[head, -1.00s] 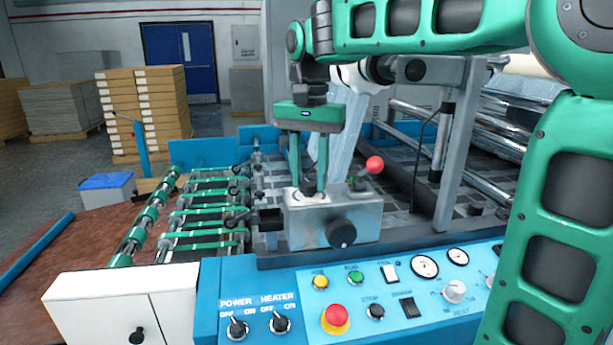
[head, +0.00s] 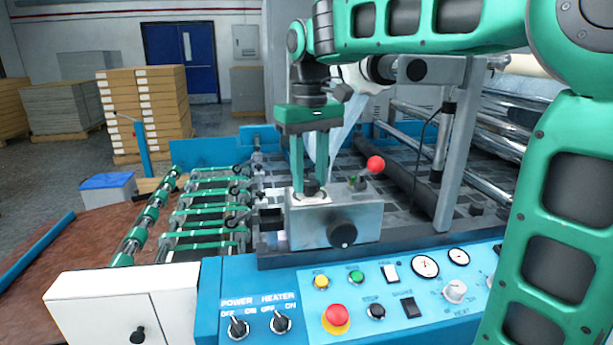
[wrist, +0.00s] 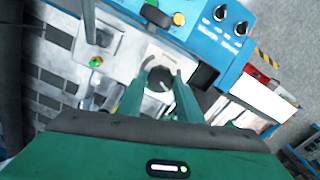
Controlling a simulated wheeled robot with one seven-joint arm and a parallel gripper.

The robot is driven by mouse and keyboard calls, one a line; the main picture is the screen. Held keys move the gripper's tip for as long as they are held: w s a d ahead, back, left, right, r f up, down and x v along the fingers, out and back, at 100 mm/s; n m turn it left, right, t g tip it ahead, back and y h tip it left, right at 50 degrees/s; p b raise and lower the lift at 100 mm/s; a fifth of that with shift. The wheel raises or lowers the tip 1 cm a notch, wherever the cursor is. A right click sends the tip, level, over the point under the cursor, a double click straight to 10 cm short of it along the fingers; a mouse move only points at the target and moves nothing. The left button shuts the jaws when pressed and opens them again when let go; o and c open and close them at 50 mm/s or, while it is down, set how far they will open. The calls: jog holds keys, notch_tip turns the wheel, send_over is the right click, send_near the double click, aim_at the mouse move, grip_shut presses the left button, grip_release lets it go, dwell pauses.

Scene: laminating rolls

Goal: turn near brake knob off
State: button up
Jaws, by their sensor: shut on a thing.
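My gripper (head: 311,188) points straight down over a grey metal box on the near side of the machine. Its green fingers are shut on the black brake knob (head: 312,184), which stands on a pale plate on the box's top. In the wrist view the dark round knob (wrist: 160,79) sits between the two fingertips (wrist: 160,75). The fingers hide part of its sides, and I cannot read any mark showing its setting.
The grey box (head: 300,228) also carries a black front knob (head: 341,235) and a red ball lever (head: 375,164) to the right of my gripper. The blue control panel (head: 380,315) lies in front, with switches and a red button (head: 337,315). Rollers (head: 405,185) stand behind.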

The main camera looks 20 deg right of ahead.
jog(key=n, duration=0.5)
jog(key=shift+n, duration=0.3)
jog(key=n, duration=0.5)
jog(key=shift+w+r+n, duration=0.1)
jog(key=shift+n, duration=0.2)
jog(key=o, duration=1)
jog(key=shift+d, duration=0.1)
jog(key=shift+o, duration=0.2)
